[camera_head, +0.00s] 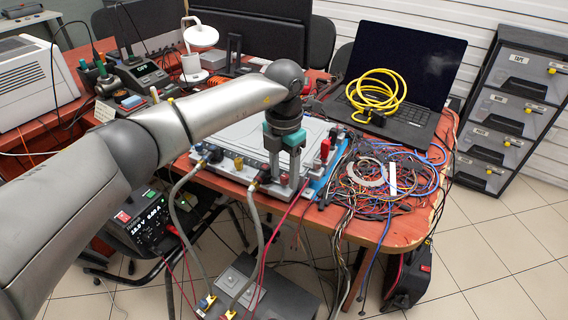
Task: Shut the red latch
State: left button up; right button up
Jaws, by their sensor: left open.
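The red latch (325,150) appears as a small upright red piece at the right side of a flat grey device (228,138) with a blue edge, on the red-brown table. My left gripper (284,176) points down over the front right part of the device, to the left of the red piece and nearer the camera. Its two fingers are apart with nothing seen between them. Whether the fingertips touch the device is unclear. The gripper and arm hide part of the device. My right gripper is out of view.
A tangle of wires (385,180) lies right of the latch. A laptop (408,75) with a yellow cable coil (373,90) stands behind.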

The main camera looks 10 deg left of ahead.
aim_at(284, 177)
pick_arm(q)
jog(key=shift+r, duration=0.65)
notch_tip(284, 177, up, 14)
jog(key=p, duration=0.4)
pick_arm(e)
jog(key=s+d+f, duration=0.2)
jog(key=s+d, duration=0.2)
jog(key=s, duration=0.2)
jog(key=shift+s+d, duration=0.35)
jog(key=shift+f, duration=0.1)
